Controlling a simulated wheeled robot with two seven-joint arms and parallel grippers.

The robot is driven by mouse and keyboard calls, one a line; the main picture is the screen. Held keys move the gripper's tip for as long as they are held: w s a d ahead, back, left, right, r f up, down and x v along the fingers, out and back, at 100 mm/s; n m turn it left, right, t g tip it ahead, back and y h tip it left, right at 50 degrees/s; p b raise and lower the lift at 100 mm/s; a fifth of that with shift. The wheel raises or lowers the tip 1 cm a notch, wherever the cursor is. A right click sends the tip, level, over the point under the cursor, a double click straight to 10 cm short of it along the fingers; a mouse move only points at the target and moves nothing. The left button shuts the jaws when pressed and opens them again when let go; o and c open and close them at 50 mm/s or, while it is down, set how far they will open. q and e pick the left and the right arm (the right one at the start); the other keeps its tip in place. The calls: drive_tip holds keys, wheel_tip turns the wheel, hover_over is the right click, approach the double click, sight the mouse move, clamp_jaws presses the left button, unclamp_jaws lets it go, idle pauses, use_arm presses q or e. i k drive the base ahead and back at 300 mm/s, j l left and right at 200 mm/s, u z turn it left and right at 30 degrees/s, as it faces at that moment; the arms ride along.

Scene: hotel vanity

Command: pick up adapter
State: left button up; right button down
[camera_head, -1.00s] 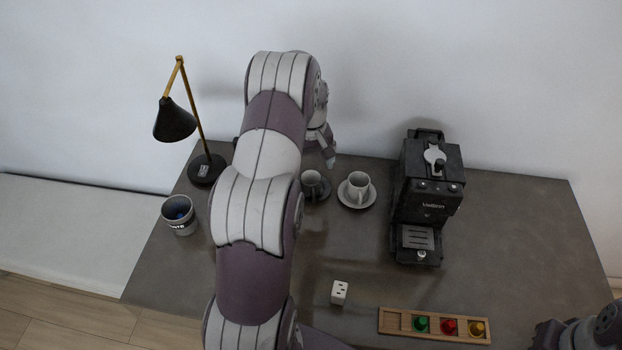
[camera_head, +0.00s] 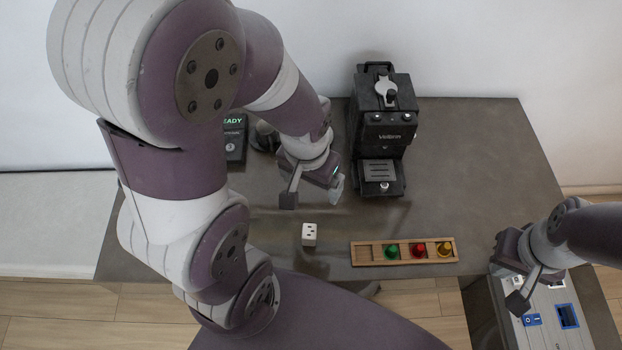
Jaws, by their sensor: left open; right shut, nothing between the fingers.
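The adapter (camera_head: 309,234) is a small white block with dark socket holes, standing on the grey tabletop left of the wooden capsule holder. My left gripper (camera_head: 313,196) is open and empty, above the table just behind the adapter in the picture, its fingers apart and pointing down. It is not touching the adapter. My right gripper (camera_head: 515,296) is shut and empty at the lower right, over a grey unit beside the table.
The wooden holder (camera_head: 368,253) carries green, red and yellow capsules. A black coffee machine (camera_head: 382,130) stands behind. A dark device with a lit display (camera_head: 235,138) is partly hidden by my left arm. The grey unit (camera_head: 587,316) has blue sockets. The tabletop's right side is clear.

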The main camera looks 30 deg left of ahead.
sight(309, 231)
drive_tip(key=z, duration=0.4)
drive_tip(key=k+l+z, duration=0.1)
drive_tip(key=z, duration=0.25)
drive_tip(key=l+z, duration=0.1)
drive_tip(key=z, duration=0.3)
drive_tip(key=k+l+z, duration=0.1)
drive_tip(key=z, duration=0.3)
drive_tip(key=u, duration=2.5)
drive_tip(key=z, duration=1.4)
drive_tip(key=k+j+z, duration=0.3)
drive_tip(key=j+z, duration=0.2)
drive_tip(key=k+j+z, duration=0.3)
drive_tip(key=z, duration=0.15)
drive_tip(key=k+j+z, duration=0.15)
drive_tip(key=k+z, duration=0.35)
